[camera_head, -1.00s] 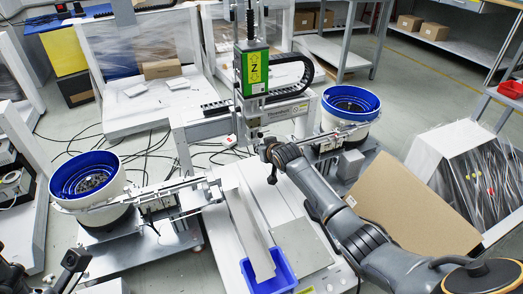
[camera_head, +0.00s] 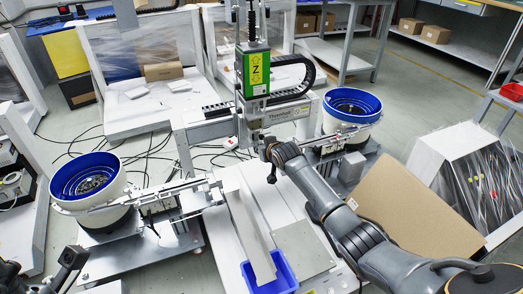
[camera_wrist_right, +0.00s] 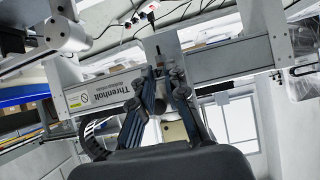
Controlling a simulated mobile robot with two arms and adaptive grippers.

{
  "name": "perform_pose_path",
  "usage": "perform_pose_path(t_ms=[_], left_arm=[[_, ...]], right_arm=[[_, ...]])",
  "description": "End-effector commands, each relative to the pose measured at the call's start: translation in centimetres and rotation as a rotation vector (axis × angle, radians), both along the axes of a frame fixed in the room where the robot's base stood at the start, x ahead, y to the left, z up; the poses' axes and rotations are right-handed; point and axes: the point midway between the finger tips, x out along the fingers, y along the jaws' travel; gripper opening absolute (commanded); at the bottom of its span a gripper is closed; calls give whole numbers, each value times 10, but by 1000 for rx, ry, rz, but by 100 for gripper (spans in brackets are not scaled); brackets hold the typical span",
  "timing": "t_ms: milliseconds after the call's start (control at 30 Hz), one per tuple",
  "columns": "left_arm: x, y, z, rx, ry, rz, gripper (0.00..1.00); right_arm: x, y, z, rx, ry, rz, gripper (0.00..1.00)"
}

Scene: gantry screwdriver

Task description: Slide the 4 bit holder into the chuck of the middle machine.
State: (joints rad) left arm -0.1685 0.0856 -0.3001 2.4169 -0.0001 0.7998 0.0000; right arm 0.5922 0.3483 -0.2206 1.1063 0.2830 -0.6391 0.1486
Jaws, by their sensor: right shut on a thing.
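The middle machine is a gantry with a green "Z" unit (camera_head: 254,72) at its top. Its spindle (camera_head: 254,112) hangs below the unit, and the chuck is too small to make out clearly. My right gripper (camera_head: 266,146) is at the lower end of the spindle. In the right wrist view its dark fingers (camera_wrist_right: 165,74) are close together, just below a grey machine part (camera_wrist_right: 162,46). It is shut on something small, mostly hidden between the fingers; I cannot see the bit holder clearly. My left gripper (camera_head: 72,258) is at the lower left edge, far from the machine, its fingers unclear.
Blue bowl feeders stand left (camera_head: 88,178) and right (camera_head: 350,104) of the gantry, with rails running inward. A blue bin (camera_head: 268,274) is at the front of the white table (camera_head: 228,232). A cardboard sheet (camera_head: 410,208) leans at the right. Cables lie on the floor behind.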

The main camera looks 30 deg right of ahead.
Motion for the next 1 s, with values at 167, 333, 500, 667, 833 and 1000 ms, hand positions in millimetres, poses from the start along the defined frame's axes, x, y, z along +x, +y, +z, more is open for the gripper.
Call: perform_pose_path(t_ms=[167, 333, 500, 667, 833, 1000], left_arm=[[0, 0, 1, 1, -1, 0, 41], [0, 0, 1, 1, 0, 0, 41], [1, 0, 0, -2, 4, 1, 41], [1, 0, 0, -2, 4, 1, 41], [1, 0, 0, -2, 4, 0, 41], [1, 0, 0, -2, 4, 0, 41]], right_arm=[[1, 0, 0, 0, -1, 1, 40], [0, 0, 0, 0, -1, 1, 40], [-1, 0, 1, 1, 0, 1, 40], [-10, 1, 6, 2, -1, 1, 40], [-29, 2, 18, 0, -2, 1, 40], [-51, 3, 31, -1, -2, 2, 40]])
